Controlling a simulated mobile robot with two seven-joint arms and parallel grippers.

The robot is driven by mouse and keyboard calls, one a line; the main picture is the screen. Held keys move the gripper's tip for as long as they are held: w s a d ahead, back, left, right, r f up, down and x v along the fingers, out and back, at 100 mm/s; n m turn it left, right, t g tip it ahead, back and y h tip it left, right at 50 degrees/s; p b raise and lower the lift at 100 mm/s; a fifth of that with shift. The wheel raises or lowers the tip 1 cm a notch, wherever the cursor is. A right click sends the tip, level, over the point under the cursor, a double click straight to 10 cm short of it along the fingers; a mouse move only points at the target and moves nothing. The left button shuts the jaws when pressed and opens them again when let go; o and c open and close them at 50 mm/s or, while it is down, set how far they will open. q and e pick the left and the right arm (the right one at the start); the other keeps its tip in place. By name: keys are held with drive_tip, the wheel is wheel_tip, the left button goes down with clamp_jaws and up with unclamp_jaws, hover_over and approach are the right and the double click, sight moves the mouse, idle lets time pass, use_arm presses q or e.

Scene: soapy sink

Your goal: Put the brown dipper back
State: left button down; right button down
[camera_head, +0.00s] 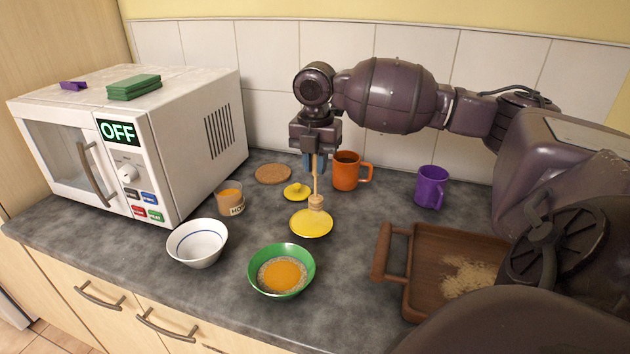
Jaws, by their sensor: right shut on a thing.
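My right gripper (315,160) points down over the middle of the counter, shut on the upper handle of the brown dipper (316,184). The dipper is roughly upright, with its ridged head at the bottom. The head appears at the far edge of a round yellow saucer (311,224); I cannot tell whether they touch. A glass jar (231,202) with a partly readable label beginning "HO" and amber contents stands to the left, open at the top. A small yellow knobbed lid (297,192) lies between the jar and the dipper. My left gripper is out of view.
A white bowl (197,245) and a green bowl with orange liquid (283,272) are in front. An orange mug (347,172), a purple mug (431,188) and a cork coaster (273,174) stand behind. A wooden tray (392,262) is right, a microwave (185,130) left.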

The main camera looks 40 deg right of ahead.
sight(316, 178)
wheel_tip(316, 178, down, 4)
drive_tip(key=shift+r, duration=0.1)
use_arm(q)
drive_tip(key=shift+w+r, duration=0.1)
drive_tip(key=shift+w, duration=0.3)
use_arm(e)
drive_tip(key=shift+f, duration=0.25)
drive_tip(key=c, duration=1.4)
unclamp_jaws()
drive_tip(key=shift+f, duration=0.1)
drive_tip(key=o, duration=0.3)
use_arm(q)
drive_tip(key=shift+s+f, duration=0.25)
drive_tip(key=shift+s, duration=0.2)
use_arm(e)
wheel_tip(316, 178, up, 12)
drive_tip(key=shift+r+p, duration=0.15)
drive_tip(key=shift+p, duration=0.35)
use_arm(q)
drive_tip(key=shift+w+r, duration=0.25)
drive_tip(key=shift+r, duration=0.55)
